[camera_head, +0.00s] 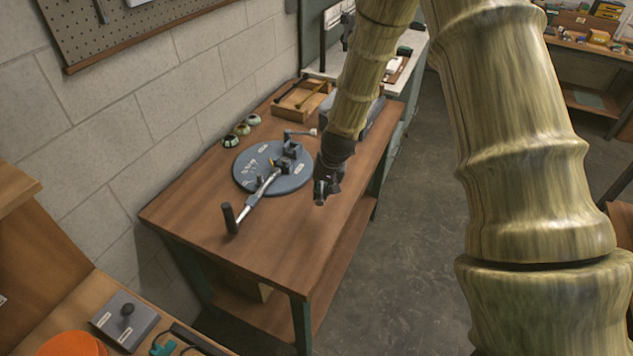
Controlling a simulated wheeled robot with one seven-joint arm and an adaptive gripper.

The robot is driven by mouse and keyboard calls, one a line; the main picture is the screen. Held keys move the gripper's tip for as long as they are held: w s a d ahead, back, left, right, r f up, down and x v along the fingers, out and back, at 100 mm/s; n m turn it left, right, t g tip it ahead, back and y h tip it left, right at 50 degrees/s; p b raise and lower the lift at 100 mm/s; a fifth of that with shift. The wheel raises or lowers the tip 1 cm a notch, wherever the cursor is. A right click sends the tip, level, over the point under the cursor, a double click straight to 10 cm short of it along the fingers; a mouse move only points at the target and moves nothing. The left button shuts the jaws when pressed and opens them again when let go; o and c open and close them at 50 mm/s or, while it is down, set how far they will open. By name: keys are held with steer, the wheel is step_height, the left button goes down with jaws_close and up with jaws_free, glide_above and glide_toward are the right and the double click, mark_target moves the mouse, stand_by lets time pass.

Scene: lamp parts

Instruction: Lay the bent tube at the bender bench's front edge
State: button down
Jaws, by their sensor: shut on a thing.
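The bender bench (285,235) is a wooden-topped table against the block wall, with its front edge running down the right side. My gripper (321,198) points down over the bench top close to the front edge, right of the plate. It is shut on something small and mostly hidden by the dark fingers. I take this for the bent tube, but its shape cannot be made out. I cannot tell whether it touches the wood.
A wooden tray (301,100) and several small round pots (242,129) sit towards the back of the bench. The bench top nearer me and right of the lever is clear. Another bench with a grey block (125,320) is at lower left. Concrete floor lies open to the right.

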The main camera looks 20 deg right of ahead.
mark_target(320, 217)
steer(key=shift+s, duration=0.35)
steer(key=b+x, duration=0.1)
steer(key=x, duration=0.1)
steer(key=shift+w+f+b, duration=0.15)
steer(key=shift+f+b, duration=0.1)
steer(key=shift+b, duration=0.1)
steer(key=shift+f+b, duration=0.3)
steer(key=shift+f, duration=0.1)
steer(key=shift+s+f+b, duration=0.25)
steer(key=shift+f+b, duration=0.2)
steer(key=shift+f, duration=0.05)
steer(key=shift+f+b, duration=1.6)
steer(key=shift+f, duration=1.25)
steer(key=c, duration=1.4)
jaws_free()
steer(key=shift+c, duration=0.2)
